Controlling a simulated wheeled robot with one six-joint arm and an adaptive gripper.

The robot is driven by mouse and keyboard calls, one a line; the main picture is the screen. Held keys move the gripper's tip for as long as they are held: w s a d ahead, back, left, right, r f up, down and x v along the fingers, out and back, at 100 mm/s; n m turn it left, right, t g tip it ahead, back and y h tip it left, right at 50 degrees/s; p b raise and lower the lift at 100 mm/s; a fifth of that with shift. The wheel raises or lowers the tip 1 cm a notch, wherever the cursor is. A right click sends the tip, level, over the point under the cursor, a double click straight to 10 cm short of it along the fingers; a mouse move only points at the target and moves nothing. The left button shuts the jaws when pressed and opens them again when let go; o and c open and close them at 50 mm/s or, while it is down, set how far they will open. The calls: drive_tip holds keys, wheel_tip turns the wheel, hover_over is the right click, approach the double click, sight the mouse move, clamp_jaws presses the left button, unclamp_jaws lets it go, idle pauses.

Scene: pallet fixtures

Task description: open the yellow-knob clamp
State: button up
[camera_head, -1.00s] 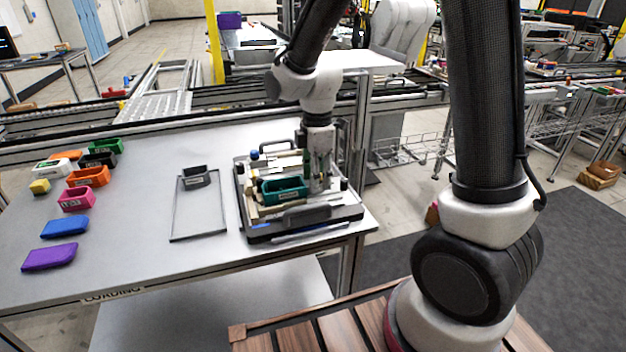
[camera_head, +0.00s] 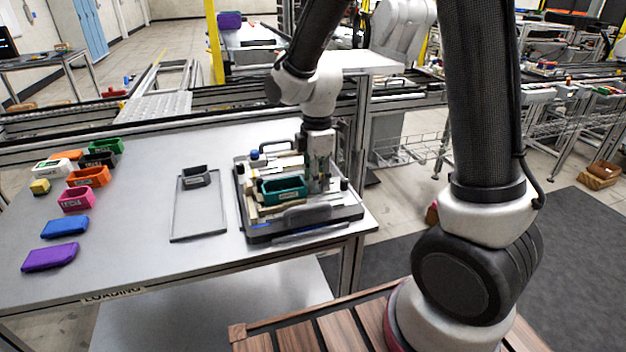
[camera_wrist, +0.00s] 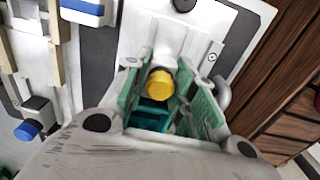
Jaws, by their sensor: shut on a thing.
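The yellow knob (camera_wrist: 159,84) of the clamp shows in the wrist view, between the two green-padded fingers of my gripper (camera_wrist: 168,92). My gripper is shut on it. In the head view my gripper (camera_head: 318,188) points down at the right side of the pallet fixture (camera_head: 262,238) and hides the knob. A teal bin (camera_head: 284,188) sits on the fixture just left of my gripper. Part of something teal (camera_wrist: 150,116) also shows under the fingers in the wrist view. The clamp's arm is mostly hidden.
A blue knob (camera_head: 254,154) stands at the fixture's back left, and a blue knob also shows in the wrist view (camera_wrist: 27,130). A grey tray frame (camera_head: 198,222) lies left of the fixture. Several coloured bins and blocks, including a purple block (camera_head: 50,257), stand further left.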

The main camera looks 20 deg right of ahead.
drive_tip(key=shift+d, duration=1.4)
drive_tip(key=o, duration=0.8)
drive_tip(key=shift+r, duration=4)
